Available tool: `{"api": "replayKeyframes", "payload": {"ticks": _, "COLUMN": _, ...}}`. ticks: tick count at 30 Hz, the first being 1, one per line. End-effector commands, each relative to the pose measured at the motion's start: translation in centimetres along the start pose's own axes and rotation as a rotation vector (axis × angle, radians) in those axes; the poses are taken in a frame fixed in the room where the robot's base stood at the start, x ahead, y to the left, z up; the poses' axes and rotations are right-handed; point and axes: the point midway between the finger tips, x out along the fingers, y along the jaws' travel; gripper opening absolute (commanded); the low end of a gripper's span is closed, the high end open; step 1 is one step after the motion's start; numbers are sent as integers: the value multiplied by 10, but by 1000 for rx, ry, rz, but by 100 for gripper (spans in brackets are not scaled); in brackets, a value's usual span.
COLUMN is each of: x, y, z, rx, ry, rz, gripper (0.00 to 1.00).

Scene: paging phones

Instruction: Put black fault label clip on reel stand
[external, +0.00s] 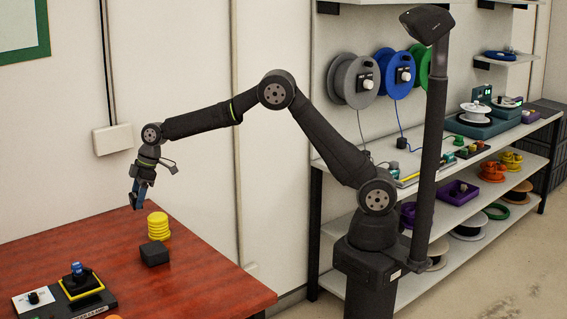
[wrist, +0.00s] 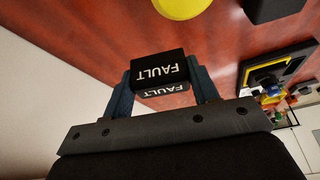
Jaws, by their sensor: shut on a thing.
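My gripper (wrist: 162,88) is shut on the black fault label clip (wrist: 158,70), a small black block with white "FAULT" lettering, held between the two blue fingers. In the external view my gripper (external: 140,198) hangs above the far end of the red-brown table, just left of a yellow ribbed stack; the clip is too small to make out there. I cannot tell for sure which item is the reel stand. A teal base with a white reel (external: 476,112) stands on the shelf top at the right, and grey, blue and green reels hang on the wall.
The yellow stack (external: 158,226) and a black block (external: 154,253) stand on the table (external: 205,275). A black base with a yellow-rimmed square (external: 81,286) is at its near left. The shelving at right holds several trays and spools. The table's right part is clear.

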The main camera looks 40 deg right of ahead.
Motion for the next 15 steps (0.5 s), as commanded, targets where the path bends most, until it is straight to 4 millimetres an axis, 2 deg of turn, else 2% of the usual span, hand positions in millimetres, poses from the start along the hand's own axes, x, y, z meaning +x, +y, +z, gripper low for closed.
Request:
{"api": "replayKeyframes", "payload": {"ticks": 3, "x": 0, "y": -20, "z": -20, "rx": -58, "ry": 6, "rz": -24, "gripper": 33}}
{"api": "replayKeyframes", "payload": {"ticks": 6, "x": 0, "y": -27, "z": -26, "rx": -80, "ry": 8, "rz": -33, "gripper": 33}}
{"api": "replayKeyframes", "payload": {"ticks": 15, "x": 0, "y": -29, "z": -27, "rx": -85, "ry": 8, "rz": -36, "gripper": 32}}
